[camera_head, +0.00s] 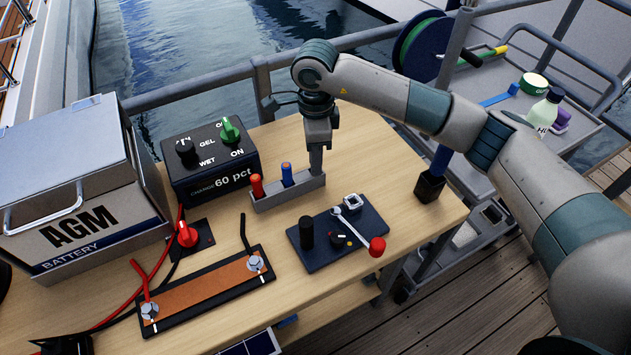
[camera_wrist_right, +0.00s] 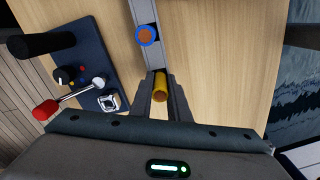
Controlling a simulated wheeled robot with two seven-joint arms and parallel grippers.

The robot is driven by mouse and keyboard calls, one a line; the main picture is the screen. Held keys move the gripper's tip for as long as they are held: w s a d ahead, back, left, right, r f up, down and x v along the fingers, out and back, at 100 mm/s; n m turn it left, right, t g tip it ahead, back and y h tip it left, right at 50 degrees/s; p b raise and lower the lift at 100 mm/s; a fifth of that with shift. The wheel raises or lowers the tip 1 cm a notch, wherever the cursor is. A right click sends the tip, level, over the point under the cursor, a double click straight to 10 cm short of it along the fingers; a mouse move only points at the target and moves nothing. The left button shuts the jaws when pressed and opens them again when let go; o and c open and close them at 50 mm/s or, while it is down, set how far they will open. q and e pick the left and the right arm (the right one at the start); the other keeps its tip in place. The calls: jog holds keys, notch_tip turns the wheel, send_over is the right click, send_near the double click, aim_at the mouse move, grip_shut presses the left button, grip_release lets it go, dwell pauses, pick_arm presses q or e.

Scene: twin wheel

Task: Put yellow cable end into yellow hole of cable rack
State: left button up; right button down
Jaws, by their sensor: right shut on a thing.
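The grey cable rack (camera_head: 275,198) stands on the wooden table, with a red cable end (camera_head: 257,186) and a blue cable end (camera_head: 287,173) upright in it. My right gripper (camera_head: 316,172) points down at the rack's right end. In the right wrist view, the gripper (camera_wrist_right: 160,82) is shut on the yellow cable end (camera_wrist_right: 160,88). The rack (camera_wrist_right: 143,12) and the blue end (camera_wrist_right: 147,36) lie just beyond it. The fingers hide the yellow hole, and I cannot tell whether the yellow end is inside it. My left gripper is not in view.
A dark panel with a red-knobbed lever (camera_head: 376,246) lies in front. Bare wood is open right of the rack.

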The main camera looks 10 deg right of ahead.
dwell(0.4)
jog(key=shift+f, duration=0.15)
jog(key=shift+d+f+b, duration=0.1)
jog(key=shift+f+b, duration=0.15)
jog(key=shift+b, duration=0.25)
jog(key=c, duration=1.7)
grip_release()
jog(key=shift+s, duration=0.1)
jog(key=shift+c, duration=0.2)
jog(key=o, duration=0.5)
jog(key=shift+d+f, duration=0.1)
jog(key=shift+c, duration=0.2)
